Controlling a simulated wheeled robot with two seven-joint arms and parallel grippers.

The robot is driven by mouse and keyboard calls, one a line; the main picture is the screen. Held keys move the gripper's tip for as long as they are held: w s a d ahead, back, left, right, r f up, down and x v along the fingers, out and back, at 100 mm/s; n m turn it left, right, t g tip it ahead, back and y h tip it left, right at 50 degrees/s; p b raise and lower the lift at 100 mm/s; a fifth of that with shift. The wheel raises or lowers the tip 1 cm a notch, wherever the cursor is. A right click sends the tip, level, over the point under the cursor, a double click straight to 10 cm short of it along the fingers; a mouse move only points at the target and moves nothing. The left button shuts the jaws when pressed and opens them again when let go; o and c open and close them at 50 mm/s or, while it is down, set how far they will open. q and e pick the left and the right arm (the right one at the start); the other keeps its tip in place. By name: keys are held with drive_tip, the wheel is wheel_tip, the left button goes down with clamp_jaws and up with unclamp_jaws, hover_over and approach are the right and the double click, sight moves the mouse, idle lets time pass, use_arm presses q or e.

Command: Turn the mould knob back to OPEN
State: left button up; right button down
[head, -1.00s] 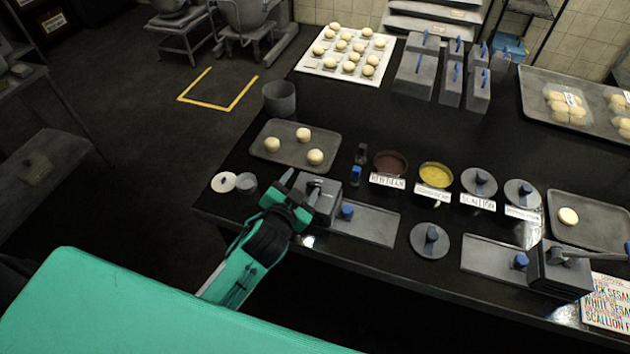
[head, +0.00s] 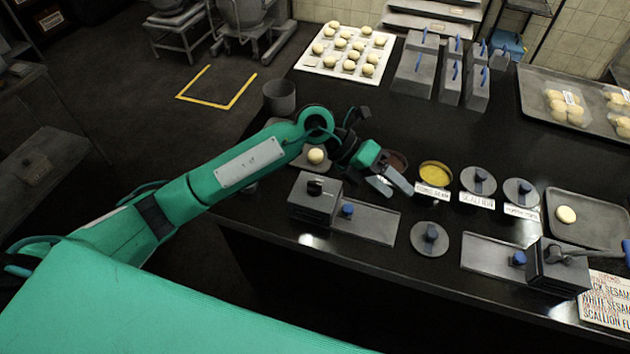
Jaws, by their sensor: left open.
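A dark grey block, which looks like the mould (head: 313,206), stands at the front left of the black counter. A small black knob (head: 315,187) sits on its top; its marking is too small to read. My left gripper (head: 391,184) is open and empty, to the right of the block and above the counter, near the bowls. It is apart from the knob. My right gripper is not in view.
A flat plate with a blue knob (head: 347,210) lies just right of the block. A yellow bowl (head: 436,173) and lidded bowls (head: 478,181) stand further right. A round lid (head: 430,239) lies in front. A second block with a lever (head: 556,268) stands at the right.

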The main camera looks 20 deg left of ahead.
use_arm(q)
drive_tip(key=w+a+f+y, duration=0.3)
drive_tip(key=a+y, duration=0.3)
drive_tip(key=a, duration=0.1)
drive_tip(key=t+y, duration=0.1)
drive_tip(key=y, duration=0.5)
approach(315, 183)
drive_tip(key=shift+n, duration=0.3)
drive_tip(key=f+p, duration=0.2)
drive_tip(key=f, duration=0.2)
drive_tip(key=f+p, duration=0.3)
drive_tip(key=f, duration=0.1)
drive_tip(key=shift+s+a+f, duration=0.1)
drive_tip(key=shift+s+f, duration=0.1)
drive_tip(key=shift+f, duration=0.75)
drive_tip(key=c, duration=1)
